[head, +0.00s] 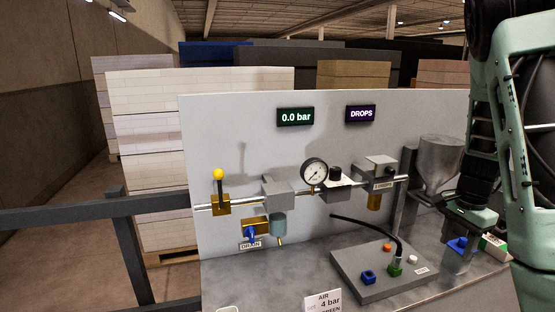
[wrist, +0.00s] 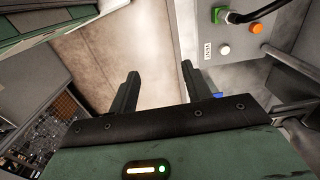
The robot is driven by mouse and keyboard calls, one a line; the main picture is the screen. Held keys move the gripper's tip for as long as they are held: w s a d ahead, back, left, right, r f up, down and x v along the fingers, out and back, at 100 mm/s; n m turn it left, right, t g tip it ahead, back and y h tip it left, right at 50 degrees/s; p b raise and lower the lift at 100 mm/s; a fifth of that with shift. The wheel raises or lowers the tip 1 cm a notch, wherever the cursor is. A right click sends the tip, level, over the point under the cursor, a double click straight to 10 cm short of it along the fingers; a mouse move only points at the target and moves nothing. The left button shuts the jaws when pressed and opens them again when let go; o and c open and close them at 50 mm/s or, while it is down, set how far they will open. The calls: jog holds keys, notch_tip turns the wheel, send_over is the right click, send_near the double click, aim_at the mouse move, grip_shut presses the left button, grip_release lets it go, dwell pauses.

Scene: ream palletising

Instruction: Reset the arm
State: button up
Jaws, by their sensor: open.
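My gripper (wrist: 158,88) is open in the wrist view, its two dark fingers apart with nothing between them. Bare brownish floor shows beyond the fingers. In the head view my arm comes down at the right edge, and its end is over the right part of the bench, near the grey funnel (head: 440,160). The fingertips are hard to make out there. A small blue piece (wrist: 218,96) shows just beside the right finger in the wrist view; I cannot tell if they touch.
A grey panel (head: 225,130) carries a pipe, a gauge (head: 314,172), a yellow-knobbed lever (head: 218,175) and displays reading 0.0 bar and DROPS. A block with a black hose, green fitting (head: 395,270) and buttons sits on the bench. A dark rail (head: 60,215) stands left; paper stacks (head: 150,95) stand behind.

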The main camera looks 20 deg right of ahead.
jog(key=w+a+r+n+y, duration=0.15)
jog(key=a+n, duration=0.25)
jog(key=a, duration=0.5)
jog(key=w+a+r+n, duration=0.1)
jog(key=w+a+n, duration=0.2)
jog(key=a, duration=0.5)
jog(key=w+a+r+n, duration=0.15)
jog(key=a+n, duration=0.25)
jog(key=a, duration=0.5)
jog(key=s+a+r+n, duration=0.1)
jog(key=s+a+n, duration=0.7)
jog(key=a, duration=0.2)
jog(key=s+a+r+n, duration=0.1)
jog(key=s+a+n, duration=0.7)
jog(key=a, duration=0.3)
jog(key=shift+a+r+h, duration=0.2)
jog(key=shift+r+h, duration=0.05)
jog(key=shift+h, duration=0.2)
jog(key=shift+w, duration=0.1)
